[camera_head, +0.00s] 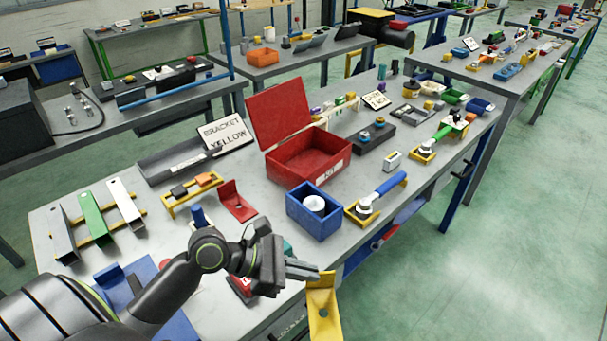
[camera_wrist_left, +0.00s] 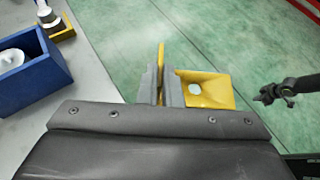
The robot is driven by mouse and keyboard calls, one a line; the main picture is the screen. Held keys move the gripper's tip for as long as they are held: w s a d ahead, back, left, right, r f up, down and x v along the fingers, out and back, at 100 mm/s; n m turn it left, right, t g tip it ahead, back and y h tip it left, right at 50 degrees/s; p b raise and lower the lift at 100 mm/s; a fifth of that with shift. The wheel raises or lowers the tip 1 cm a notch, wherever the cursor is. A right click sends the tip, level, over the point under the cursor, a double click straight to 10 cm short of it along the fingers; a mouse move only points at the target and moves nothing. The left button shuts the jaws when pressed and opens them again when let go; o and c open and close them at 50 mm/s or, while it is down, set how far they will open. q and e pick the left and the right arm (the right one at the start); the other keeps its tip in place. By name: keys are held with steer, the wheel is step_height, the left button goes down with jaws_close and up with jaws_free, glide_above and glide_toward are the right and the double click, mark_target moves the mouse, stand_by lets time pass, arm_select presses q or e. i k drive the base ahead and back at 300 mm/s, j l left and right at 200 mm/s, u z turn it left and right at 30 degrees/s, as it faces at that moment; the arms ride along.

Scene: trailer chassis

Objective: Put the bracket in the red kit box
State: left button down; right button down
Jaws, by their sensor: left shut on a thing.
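The yellow bracket (camera_head: 325,312) is held by my left gripper (camera_head: 300,270) beyond the table's front edge, over the floor. The left wrist view shows its upright plate between the fingers (camera_wrist_left: 166,88) and its other flange, with a hole, to the right (camera_wrist_left: 212,90). The red kit box (camera_head: 288,170) stands on the table with its lid raised at the back left; its visible inside looks empty. It is farther back than my left gripper. A dark jointed part, apparently my right gripper (camera_wrist_left: 268,95), shows at the right of the left wrist view; its jaws are unclear.
A blue bin (camera_head: 308,222) with a white round part stands between my left gripper and the kit box. A blue-handled tool (camera_head: 385,190) lies right of it. A red bracket (camera_head: 238,202) lies left of it. A sign (camera_head: 226,134) reads "BRACKET YELLOW".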

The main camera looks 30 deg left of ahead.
mark_target(321, 161)
steer(key=u, duration=0.85)
steer(key=i+l+u, duration=0.25)
steer(key=l+u, duration=0.55)
steer(key=l, duration=0.2)
steer(key=i+l+u, duration=0.15)
steer(key=l, duration=0.75)
steer(key=l+u, duration=0.15)
steer(key=l, duration=0.7)
steer(key=i+l, duration=0.55)
steer(key=i, duration=0.45)
